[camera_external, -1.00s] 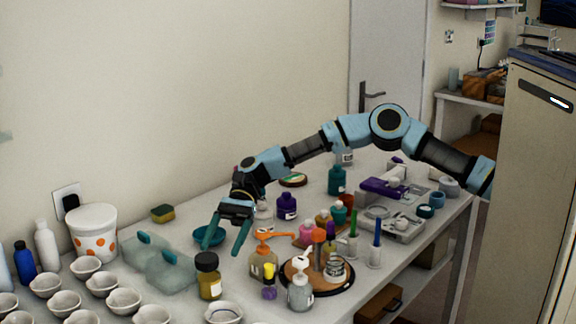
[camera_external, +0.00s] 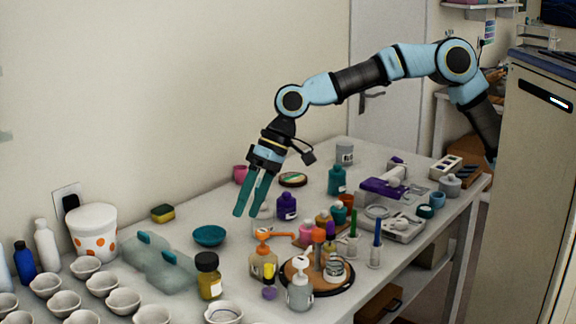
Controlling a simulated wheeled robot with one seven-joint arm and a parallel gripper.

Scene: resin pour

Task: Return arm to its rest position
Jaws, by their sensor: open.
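My gripper (camera_external: 252,206) is open and empty. Its two teal fingers point down above the table (camera_external: 226,262), behind the small bottles. My arm reaches in from the right and arches high over the back of the table. A teal bowl (camera_external: 209,236) lies to the left of the fingers, apart from them. A purple bottle (camera_external: 287,207) stands just to their right in the picture. Whether the fingertips touch anything behind them cannot be told, but they look raised.
Several white bowls (camera_external: 123,300) and a dotted bucket (camera_external: 94,233) fill the left. A round wooden board (camera_external: 310,287) with bottles is at the front. A dark-capped amber jar (camera_external: 208,276) stands nearby. A scale with a purple item (camera_external: 384,188) is at right. The grey cabinet (camera_external: 528,190) borders the right.

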